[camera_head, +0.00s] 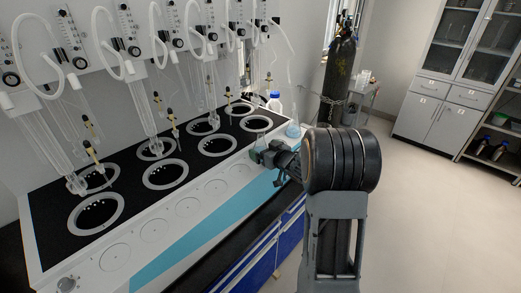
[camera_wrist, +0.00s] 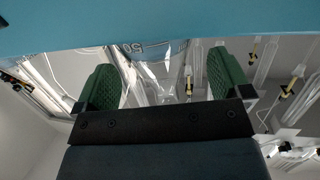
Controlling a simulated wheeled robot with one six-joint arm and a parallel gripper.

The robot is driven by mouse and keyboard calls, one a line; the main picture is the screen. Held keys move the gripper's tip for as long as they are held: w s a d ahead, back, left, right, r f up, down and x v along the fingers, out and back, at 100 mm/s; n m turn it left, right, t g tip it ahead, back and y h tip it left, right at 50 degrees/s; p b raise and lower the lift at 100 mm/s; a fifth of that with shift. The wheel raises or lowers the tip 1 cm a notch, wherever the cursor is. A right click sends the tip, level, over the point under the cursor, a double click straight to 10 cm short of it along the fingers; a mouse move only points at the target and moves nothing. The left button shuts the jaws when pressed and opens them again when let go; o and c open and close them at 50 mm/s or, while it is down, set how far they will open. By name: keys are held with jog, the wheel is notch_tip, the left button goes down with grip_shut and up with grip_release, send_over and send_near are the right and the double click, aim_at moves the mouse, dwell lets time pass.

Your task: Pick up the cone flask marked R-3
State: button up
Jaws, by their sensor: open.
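My gripper (camera_head: 268,153) reaches left over the front right corner of the white distiller deck. In the wrist view its two green ridged fingers (camera_wrist: 163,86) stand wide apart, with clear glass of a cone flask (camera_wrist: 155,75) showing between them. A marking that looks like "50" is on that glass; no R-3 marking is readable. The glass does not clearly touch either finger. In the head view a clear flask (camera_head: 261,139) stands just behind the gripper, partly hidden by it. A second cone flask with pale blue liquid (camera_head: 292,130) stands to its right.
The distiller (camera_head: 115,256) has black ringed wells and tall glass tubes along its back. A blue-capped bottle (camera_head: 274,102) stands behind the flasks. A dark gas cylinder (camera_head: 338,75) and a small cart (camera_head: 362,95) are beyond. The floor at right is clear, before grey cabinets (camera_head: 430,115).

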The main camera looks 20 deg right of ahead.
aim_at(263, 142)
jog(key=shift+x, duration=1.4)
jog(key=c, duration=1.1)
jog(key=shift+o, duration=0.2)
jog(key=shift+r, duration=0.15)
jog(key=shift+r, duration=1.3)
jog(key=s+r, duration=0.1)
jog(key=r, duration=0.1)
jog(key=s+r, duration=0.2)
jog(key=s+r+p, duration=0.1)
jog(key=r, duration=0.1)
jog(key=shift+s+d, duration=0.25)
jog(key=shift+s, duration=0.1)
jog(key=shift+s+d+r+p, duration=0.15)
jog(key=shift+s+r, duration=0.5)
jog(key=shift+s, duration=0.85)
jog(key=shift+s+d+r+p, duration=0.15)
jog(key=shift+s+r, duration=0.55)
jog(key=shift+s, duration=0.8)
jog(key=shift+s+d+r+p, duration=0.1)
jog(key=shift+s+r, duration=0.55)
jog(key=shift+s, duration=0.85)
